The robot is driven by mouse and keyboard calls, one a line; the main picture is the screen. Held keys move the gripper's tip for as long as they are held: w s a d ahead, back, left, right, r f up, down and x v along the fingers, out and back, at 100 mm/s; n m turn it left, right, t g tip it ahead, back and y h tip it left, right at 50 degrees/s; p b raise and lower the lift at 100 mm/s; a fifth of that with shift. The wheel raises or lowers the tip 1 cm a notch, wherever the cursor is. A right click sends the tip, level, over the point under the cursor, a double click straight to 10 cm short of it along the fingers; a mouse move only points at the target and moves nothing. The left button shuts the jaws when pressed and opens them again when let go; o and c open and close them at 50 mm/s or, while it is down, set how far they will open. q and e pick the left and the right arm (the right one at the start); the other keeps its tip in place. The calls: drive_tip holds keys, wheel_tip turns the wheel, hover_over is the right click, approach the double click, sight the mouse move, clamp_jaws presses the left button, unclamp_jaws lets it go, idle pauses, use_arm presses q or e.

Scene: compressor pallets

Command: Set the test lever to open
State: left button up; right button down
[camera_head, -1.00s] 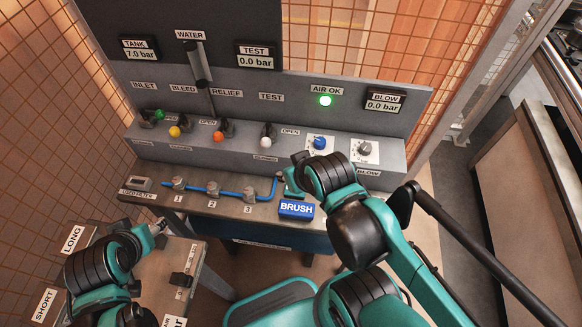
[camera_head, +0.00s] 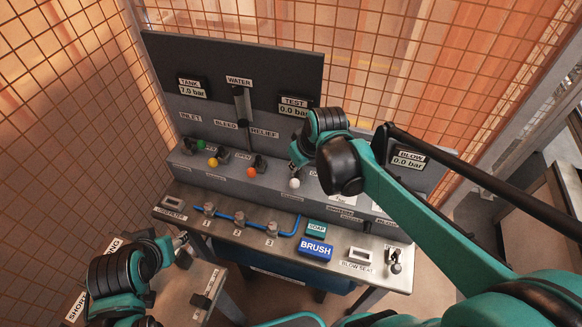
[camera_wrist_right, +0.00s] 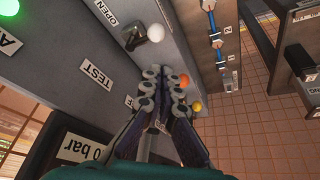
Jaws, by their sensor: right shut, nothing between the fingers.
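The test lever's white knob (camera_head: 294,183) is on the console ledge, right of the orange knob. It also shows at the top of the right wrist view (camera_wrist_right: 155,32), on a dark bracket near the OPEN label (camera_wrist_right: 105,11). My right gripper (camera_head: 295,158) is just behind the white knob in the head view and partly hides the lever's base. In the wrist view its fingers (camera_wrist_right: 164,76) are together and empty, apart from the white knob. The TEST display (camera_head: 293,107) reads 0.0 bar. My left gripper (camera_head: 182,240) is at the lower left, away from the console; its opening is unclear.
Orange (camera_head: 252,172), yellow (camera_head: 213,162) and green (camera_head: 200,145) knobs stand left along the ledge. The front shelf holds a blue pipe (camera_head: 285,233), a BRUSH block (camera_head: 315,249) and a BLOW SEAT (camera_head: 357,259). My right arm covers the right part of the panel.

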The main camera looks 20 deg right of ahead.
drive_tip(key=n+p, duration=0.2)
hover_over(296, 177)
drive_tip(key=a, duration=0.2)
drive_tip(key=shift+g+y, duration=0.3)
drive_tip(key=shift+g, duration=0.2)
drive_tip(key=b+x, duration=0.3)
drive_tip(key=x, duration=0.7)
drive_tip(key=shift+w+a+f, duration=0.15)
drive_tip(key=shift+w+f, duration=0.05)
drive_tip(key=shift+f, duration=0.15)
drive_tip(key=s, duration=0.1)
drive_tip(key=s+d, duration=0.1)
drive_tip(key=s, duration=0.1)
drive_tip(key=shift+d+f, duration=0.2)
drive_tip(key=shift+f, duration=0.05)
drive_tip(key=shift+s+d, duration=0.15)
drive_tip(key=shift+s, duration=0.2)
use_arm(q)
drive_tip(key=shift+f, duration=0.2)
use_arm(e)
drive_tip(key=shift+f, duration=0.1)
drive_tip(key=shift+w, duration=0.1)
